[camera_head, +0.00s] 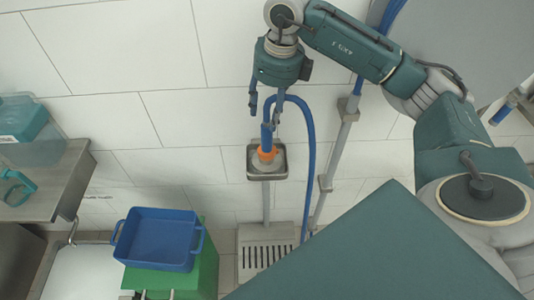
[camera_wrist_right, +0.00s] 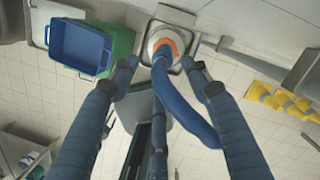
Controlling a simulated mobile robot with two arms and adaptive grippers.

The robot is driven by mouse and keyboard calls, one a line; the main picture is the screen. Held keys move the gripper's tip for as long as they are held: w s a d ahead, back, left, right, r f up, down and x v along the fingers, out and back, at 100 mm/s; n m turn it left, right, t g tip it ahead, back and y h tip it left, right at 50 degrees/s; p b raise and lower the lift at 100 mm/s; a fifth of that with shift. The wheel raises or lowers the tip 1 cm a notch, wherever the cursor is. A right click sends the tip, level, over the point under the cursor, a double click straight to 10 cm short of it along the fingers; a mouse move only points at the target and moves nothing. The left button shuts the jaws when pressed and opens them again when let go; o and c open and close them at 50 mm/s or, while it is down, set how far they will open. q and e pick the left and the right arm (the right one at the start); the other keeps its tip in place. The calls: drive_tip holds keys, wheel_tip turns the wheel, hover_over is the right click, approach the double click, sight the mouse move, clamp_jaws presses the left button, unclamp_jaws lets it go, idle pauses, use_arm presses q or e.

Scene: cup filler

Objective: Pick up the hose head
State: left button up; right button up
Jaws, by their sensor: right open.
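The hose head (camera_head: 267,150) is blue with an orange ring and a grey lower end. It stands upright on a small metal holder (camera_head: 281,174) on a post at the wall, with the blue hose (camera_head: 312,150) looping up and down to its right. My right gripper (camera_head: 266,108) is open and points down just above the hose head, with the top of the hose close to its right finger. In the right wrist view, the hose head (camera_wrist_right: 166,46) shows beyond and between the open fingertips (camera_wrist_right: 160,68), and the hose runs between the fingers. My left gripper is out of view.
A blue bin (camera_head: 162,240) sits on a green crate (camera_head: 206,265) at the lower left. A metal counter (camera_head: 60,185) with clear containers stands at the left. A diagonal pipe (camera_head: 338,150) runs right of the hose. Yellow items (camera_wrist_right: 280,100) show in the right wrist view.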

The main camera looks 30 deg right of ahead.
sight(267, 126)
drive_tip(key=f, duration=0.5)
drive_tip(key=shift+w+f+p, duration=0.15)
drive_tip(key=shift+w+p, duration=0.2)
drive_tip(key=shift+w, duration=0.05)
drive_tip(key=f+p, duration=0.1)
drive_tip(key=f, duration=0.3)
drive_tip(key=shift+w+f+p, duration=0.15)
drive_tip(key=shift+w+p, duration=0.05)
drive_tip(key=shift+p, duration=0.1)
drive_tip(key=shift+w+d+f, duration=0.1)
drive_tip(key=shift+f, duration=0.4)
drive_tip(key=shift+r, duration=0.1)
drive_tip(key=c, duration=1.2)
